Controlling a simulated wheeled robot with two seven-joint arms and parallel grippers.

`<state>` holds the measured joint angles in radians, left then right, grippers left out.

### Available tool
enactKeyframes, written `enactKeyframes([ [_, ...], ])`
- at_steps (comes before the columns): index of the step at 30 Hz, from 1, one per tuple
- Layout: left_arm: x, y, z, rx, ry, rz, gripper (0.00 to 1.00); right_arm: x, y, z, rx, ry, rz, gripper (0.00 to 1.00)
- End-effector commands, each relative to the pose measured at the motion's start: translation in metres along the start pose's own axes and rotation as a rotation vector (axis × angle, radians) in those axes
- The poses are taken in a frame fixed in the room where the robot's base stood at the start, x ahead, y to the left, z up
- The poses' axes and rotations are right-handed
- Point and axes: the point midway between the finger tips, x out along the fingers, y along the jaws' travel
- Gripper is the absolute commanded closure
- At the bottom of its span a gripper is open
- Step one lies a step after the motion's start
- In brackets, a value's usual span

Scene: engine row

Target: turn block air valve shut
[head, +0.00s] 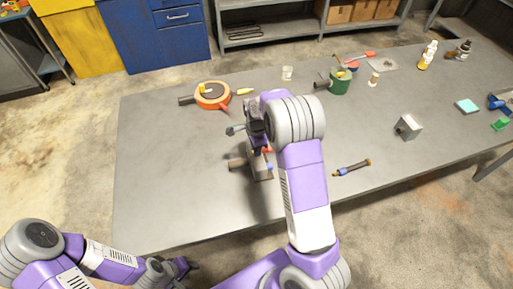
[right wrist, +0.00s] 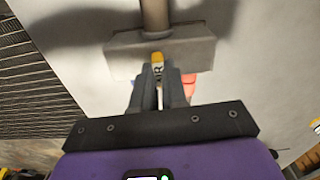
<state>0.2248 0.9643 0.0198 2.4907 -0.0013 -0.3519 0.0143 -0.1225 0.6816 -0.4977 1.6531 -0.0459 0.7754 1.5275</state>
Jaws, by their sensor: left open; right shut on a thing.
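The block air valve is a grey block (head: 262,172) on the table with a brown pipe stub (head: 237,163), under my right arm in the head view. In the right wrist view the block (right wrist: 190,48) has the pipe (right wrist: 154,15) coming out of its far side. My right gripper (right wrist: 159,82) is shut on a thin handle with a yellow tip (right wrist: 157,58), in front of the block. A red part (right wrist: 188,79) shows partly behind the right finger. My left gripper (head: 183,268) is open and empty, off the table's front edge at lower left.
A green cylinder (head: 340,87) stands behind the right arm. A grey box (head: 408,127) and a small rod (head: 352,167) lie to the right. The table's left part is clear.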

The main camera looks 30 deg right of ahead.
Motion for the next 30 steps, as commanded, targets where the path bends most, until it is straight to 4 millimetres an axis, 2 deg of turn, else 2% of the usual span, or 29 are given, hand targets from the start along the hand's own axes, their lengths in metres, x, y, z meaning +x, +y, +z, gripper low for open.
enactKeyframes([
  [13,0.0,0.0,0.0,0.0,0.0,0.0,0.57,-0.001,0.0,0.001,0.001,-0.001,-0.001,1.0],
  [14,0.0,0.0,0.0,0.0,0.0,0.0,0.57,-0.001,0.0,0.001,0.001,-0.001,-0.001,0.83],
  [18,0.0,0.0,0.0,0.0,0.0,0.0,0.57,0.0,0.0,0.001,0.001,-0.001,0.0,0.62],
  [26,0.0,0.0,0.0,0.0,0.0,0.0,0.57,0.0,0.0,0.0,0.001,0.0,0.0,0.62],
  [30,-0.001,0.0,0.0,0.0,0.0,0.0,0.57,-0.01,-0.001,0.001,0.0,-0.001,-0.003,0.62],
])
